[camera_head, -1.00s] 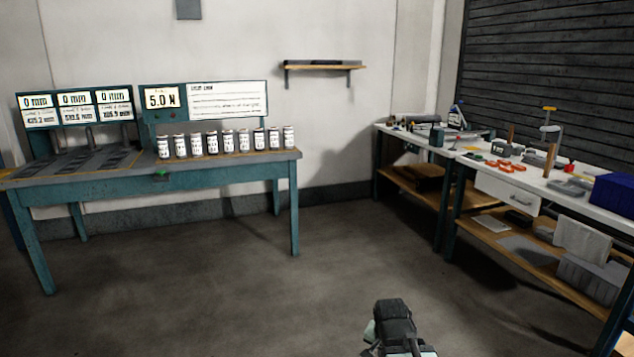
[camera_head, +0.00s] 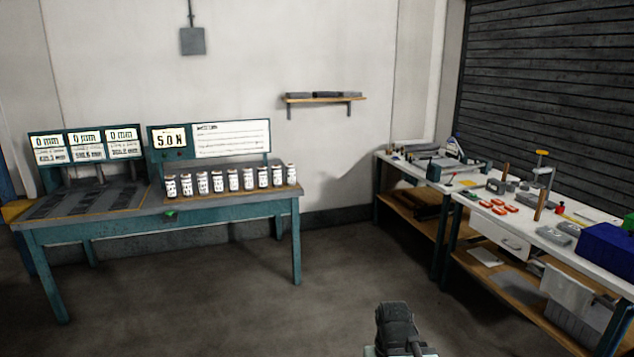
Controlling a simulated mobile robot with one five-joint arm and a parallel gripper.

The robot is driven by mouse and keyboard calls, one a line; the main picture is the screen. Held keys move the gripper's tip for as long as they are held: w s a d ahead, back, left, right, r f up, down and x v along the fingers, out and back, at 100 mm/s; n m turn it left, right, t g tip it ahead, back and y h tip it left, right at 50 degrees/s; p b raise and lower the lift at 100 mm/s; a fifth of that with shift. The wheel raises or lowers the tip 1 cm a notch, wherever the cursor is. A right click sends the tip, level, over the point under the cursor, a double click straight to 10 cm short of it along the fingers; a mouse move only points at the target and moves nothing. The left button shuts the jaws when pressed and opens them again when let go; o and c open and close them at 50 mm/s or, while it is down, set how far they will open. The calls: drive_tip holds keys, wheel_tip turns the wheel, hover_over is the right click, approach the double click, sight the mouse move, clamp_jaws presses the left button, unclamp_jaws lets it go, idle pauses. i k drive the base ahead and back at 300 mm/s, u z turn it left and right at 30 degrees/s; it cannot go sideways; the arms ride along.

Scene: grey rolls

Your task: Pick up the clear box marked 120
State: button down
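A row of several small white cylindrical containers with dark lids and dark print (camera_head: 233,180) stands along the right part of the teal table (camera_head: 200,222). Their print is too small to read, so I cannot tell which, if any, is marked 120. No clear box can be made out. A dark part of my arm (camera_head: 396,326) shows at the bottom edge, right of the middle. My gripper's fingers cannot be made out there, and it is far from the table.
Display panels (camera_head: 88,146) and a board reading 5.0 N (camera_head: 170,142) stand at the table's back. At right, a white workbench (camera_head: 480,184) holds tools, orange pieces and a blue box (camera_head: 608,248). A wall shelf (camera_head: 326,99) hangs behind. The floor between (camera_head: 250,300) is clear.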

sight(572, 229)
drive_tip(key=z, duration=1.05)
drive_tip(key=i, duration=0.5)
drive_tip(key=u, duration=0.65)
drive_tip(key=i, duration=2)
drive_tip(key=u, duration=0.4)
drive_tip(key=i, duration=2.15)
drive_tip(key=z, duration=0.8)
drive_tip(key=i, duration=0.95)
drive_tip(key=z, duration=0.45)
drive_tip(key=k, duration=0.85)
drive_tip(key=z, duration=0.2)
drive_tip(key=i, duration=0.5)
drive_tip(key=u, duration=0.1)
